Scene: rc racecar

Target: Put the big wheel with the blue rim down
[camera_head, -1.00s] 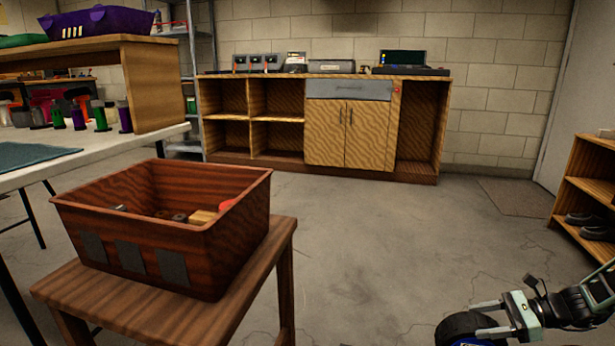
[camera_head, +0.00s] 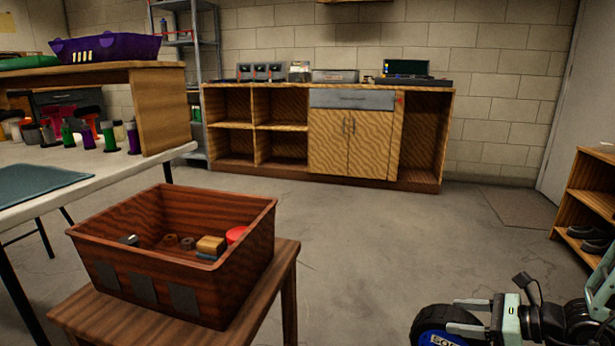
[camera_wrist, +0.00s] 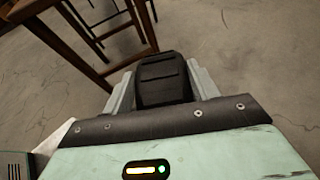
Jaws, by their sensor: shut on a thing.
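The big wheel (camera_head: 428,322) has a black tyre and a blue side with white lettering. It shows at the lower right of the head view, cut off by the bottom edge. My gripper (camera_head: 468,314) is shut on it and holds it in the air over the floor, right of the stool. In the wrist view the black tread of the wheel (camera_wrist: 163,80) sits between the two fingers, and its blue side is hidden there.
A brown bin (camera_head: 128,270) with several small parts stands on a wooden stool (camera_head: 285,275). A white table (camera_head: 85,170) with a wooden shelf (camera_head: 163,110) is at the left. A cabinet (camera_head: 345,140) lines the back wall. A shoe rack (camera_head: 590,190) stands right. The middle floor is clear.

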